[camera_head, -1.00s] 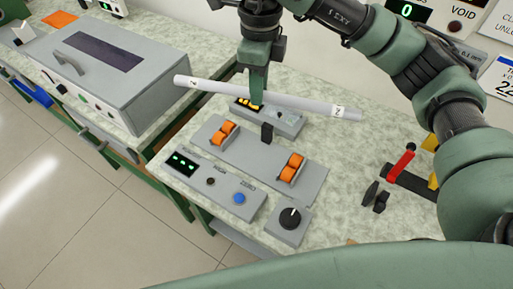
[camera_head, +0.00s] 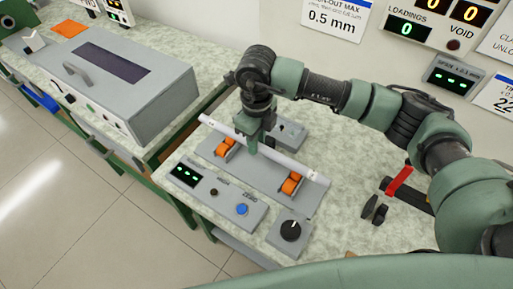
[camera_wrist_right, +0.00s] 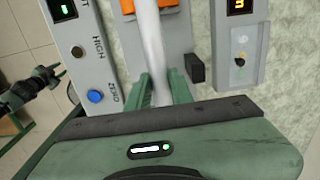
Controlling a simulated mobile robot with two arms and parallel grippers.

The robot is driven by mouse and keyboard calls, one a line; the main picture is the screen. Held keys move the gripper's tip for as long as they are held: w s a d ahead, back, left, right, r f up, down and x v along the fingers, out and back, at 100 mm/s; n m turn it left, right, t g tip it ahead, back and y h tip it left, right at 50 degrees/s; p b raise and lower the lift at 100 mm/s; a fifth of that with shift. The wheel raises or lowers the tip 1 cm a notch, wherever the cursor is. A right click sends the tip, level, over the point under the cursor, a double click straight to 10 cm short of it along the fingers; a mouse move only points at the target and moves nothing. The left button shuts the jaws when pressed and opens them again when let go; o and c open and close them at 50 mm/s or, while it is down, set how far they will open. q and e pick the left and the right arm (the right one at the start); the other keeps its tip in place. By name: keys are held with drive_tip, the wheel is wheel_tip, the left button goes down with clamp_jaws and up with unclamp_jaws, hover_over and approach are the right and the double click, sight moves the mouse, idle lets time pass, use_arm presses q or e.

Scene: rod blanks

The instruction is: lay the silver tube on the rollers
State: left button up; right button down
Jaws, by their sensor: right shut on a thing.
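The silver tube (camera_head: 305,170) is a long pale rod with dark marks on its ends. It runs slantwise along the two orange roller sets, the left one (camera_head: 225,147) and the right one (camera_head: 291,184), on a grey plate. My right gripper (camera_head: 252,148) is shut on the tube near its middle. In the right wrist view the tube (camera_wrist_right: 153,45) runs up between the fingers (camera_wrist_right: 162,92), with orange roller parts (camera_wrist_right: 127,6) on both sides of it. I cannot tell whether it touches the rollers. What seems to be my left gripper (camera_wrist_right: 22,90) shows small at the left edge.
A panel with a blue button (camera_head: 242,209) lies in front of the plate, and a black dial box (camera_head: 289,231) at its right. A small grey box (camera_head: 291,131) sits behind. A red-handled lever (camera_head: 399,181) stands to the right. A large grey machine (camera_head: 130,85) is at left.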

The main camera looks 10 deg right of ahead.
wheel_tip(320, 180, down, 4)
drive_tip(key=shift+p, duration=0.45)
drive_tip(key=shift+f, duration=0.25)
drive_tip(key=shift+f, duration=0.1)
drive_tip(key=shift+f+b, duration=0.15)
drive_tip(key=shift+b, duration=0.15)
drive_tip(key=c, duration=1.3)
unclamp_jaws()
drive_tip(key=shift+o, duration=0.2)
drive_tip(key=shift+r, duration=0.2)
